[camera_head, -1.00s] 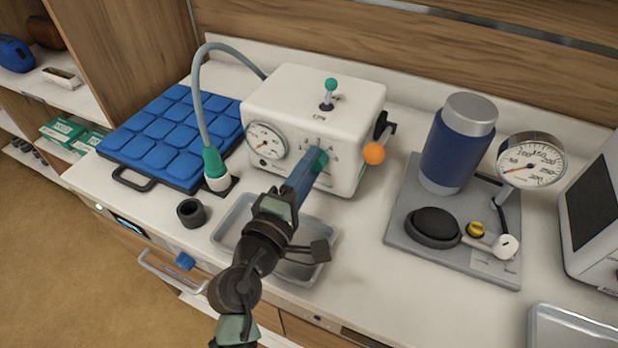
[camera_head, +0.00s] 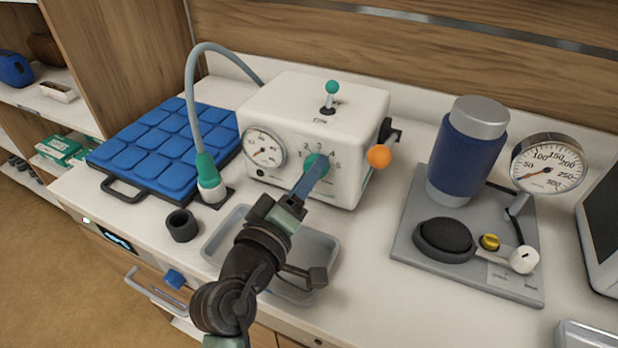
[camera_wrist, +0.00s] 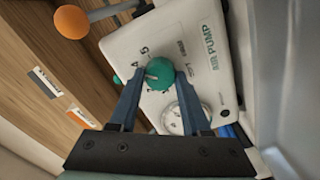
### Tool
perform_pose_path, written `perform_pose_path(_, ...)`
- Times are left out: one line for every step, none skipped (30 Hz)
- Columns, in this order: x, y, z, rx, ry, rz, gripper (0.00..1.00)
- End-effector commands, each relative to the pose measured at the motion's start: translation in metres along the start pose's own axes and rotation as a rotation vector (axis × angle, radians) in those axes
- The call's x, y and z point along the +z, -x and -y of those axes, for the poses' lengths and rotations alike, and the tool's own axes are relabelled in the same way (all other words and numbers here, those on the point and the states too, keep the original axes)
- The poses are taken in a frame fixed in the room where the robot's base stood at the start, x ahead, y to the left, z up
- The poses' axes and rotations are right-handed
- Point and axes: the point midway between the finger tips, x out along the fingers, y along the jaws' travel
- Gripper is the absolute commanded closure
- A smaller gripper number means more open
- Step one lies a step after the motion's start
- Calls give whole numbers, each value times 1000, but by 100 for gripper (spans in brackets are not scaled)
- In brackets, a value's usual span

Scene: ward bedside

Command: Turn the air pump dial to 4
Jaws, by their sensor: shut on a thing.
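The air pump (camera_head: 352,103) is a white box on the counter, also in the wrist view (camera_wrist: 205,38). Its green dial (camera_wrist: 161,72) sits on the front face, with printed numbers around it. The dial is partly hidden by my fingers in the head view (camera_head: 311,160). My gripper (camera_head: 317,166) reaches the dial from the front, its blue fingers shut on it; they also show on both sides of the dial in the wrist view (camera_wrist: 160,84). A mark on the dial points toward the numbers on the left there; I cannot tell exactly which number.
The pump has a round gauge (camera_head: 264,148), a green-tipped toggle (camera_head: 332,88) and an orange ball lever (camera_head: 379,156). A grey tray (camera_head: 222,236) lies below my arm. A black cup (camera_head: 182,225) and blue cushion (camera_head: 160,150) are left; a blue cylinder (camera_head: 463,158) is right.

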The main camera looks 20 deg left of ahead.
Motion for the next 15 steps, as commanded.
perform_pose_path(1, 0, 1, -2, -2, 2, 100)
perform_pose_path(1, 0, 1, -2, -3, 2, 100)
perform_pose_path(1, 0, 1, -2, -4, 2, 100)
perform_pose_path(1, 0, 1, -2, -4, 2, 100)
perform_pose_path(1, 0, 1, -2, -4, 2, 100)
perform_pose_path(1, 0, 1, -2, -3, 2, 100)
perform_pose_path(1, 0, 1, -2, -3, 2, 100)
perform_pose_path(1, 0, 1, -2, -3, 2, 100)
perform_pose_path(1, 0, 1, -2, -3, 2, 100)
perform_pose_path(1, 0, 1, -2, -3, 2, 100)
perform_pose_path(1, 0, 1, -2, -2, 2, 100)
perform_pose_path(1, 0, 1, -2, -2, 2, 45)
perform_pose_path(1, 0, 1, -2, -2, 2, 40)
perform_pose_path(1, 0, 1, -2, -2, 2, 34)
perform_pose_path(1, 0, 1, -1, -2, 2, 27)
